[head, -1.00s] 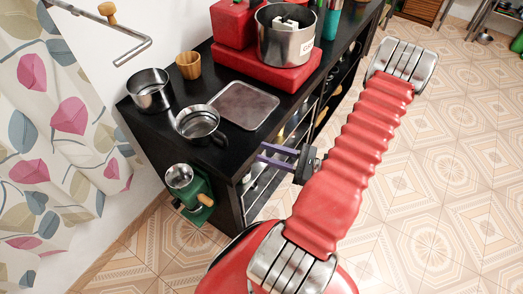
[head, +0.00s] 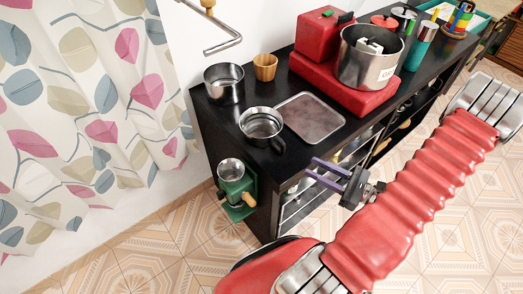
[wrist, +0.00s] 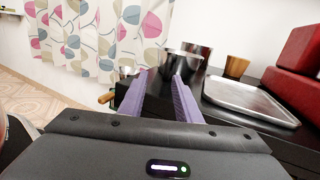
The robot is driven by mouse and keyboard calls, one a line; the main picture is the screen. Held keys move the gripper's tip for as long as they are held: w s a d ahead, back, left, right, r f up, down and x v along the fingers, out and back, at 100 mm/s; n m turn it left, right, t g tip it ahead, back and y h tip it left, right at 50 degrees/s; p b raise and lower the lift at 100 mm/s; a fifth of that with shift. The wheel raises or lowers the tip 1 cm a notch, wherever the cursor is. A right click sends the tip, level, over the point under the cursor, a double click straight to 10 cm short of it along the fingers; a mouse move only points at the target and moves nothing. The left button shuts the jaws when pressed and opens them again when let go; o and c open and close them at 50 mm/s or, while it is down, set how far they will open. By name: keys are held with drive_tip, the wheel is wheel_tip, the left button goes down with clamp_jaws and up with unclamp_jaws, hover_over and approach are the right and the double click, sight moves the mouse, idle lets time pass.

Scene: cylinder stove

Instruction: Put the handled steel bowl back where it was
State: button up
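The handled steel bowl (head: 261,123) sits upright on the black counter (head: 225,115), with its dark handle toward the front right. It also shows in the wrist view (wrist: 182,66), just beyond the fingertips and partly hidden by the right finger. My gripper (head: 311,167) has purple fingers and is at the counter's front side, right of and nearer than the bowl. In the wrist view my gripper (wrist: 158,75) is open, with an empty gap between its fingers. It is apart from the bowl.
A steel pot (head: 224,84) and a wooden cup (head: 265,67) stand behind the bowl. A flat metal tray (head: 310,118) lies right of it. A red stove base (head: 345,90) bears a large pot (head: 368,60). A green grinder (head: 236,190) hangs on the counter's end.

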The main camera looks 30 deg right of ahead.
drive_tip(key=s+a+r+n+g+h, duration=0.1)
drive_tip(key=a+r+n+g+h, duration=0.1)
drive_tip(key=a+r+n+g, duration=0.55)
drive_tip(key=a+r+n+g+h, duration=0.2)
drive_tip(key=a+r+n+g, duration=0.3)
drive_tip(key=a+n+g, duration=0.6)
drive_tip(key=a+r+n+t+h, duration=0.4)
drive_tip(key=r+n+t, duration=0.4)
drive_tip(key=r+n, duration=0.2)
drive_tip(key=shift+s+r+h, duration=0.15)
drive_tip(key=shift+r+h, duration=0.75)
drive_tip(key=shift+n, duration=0.25)
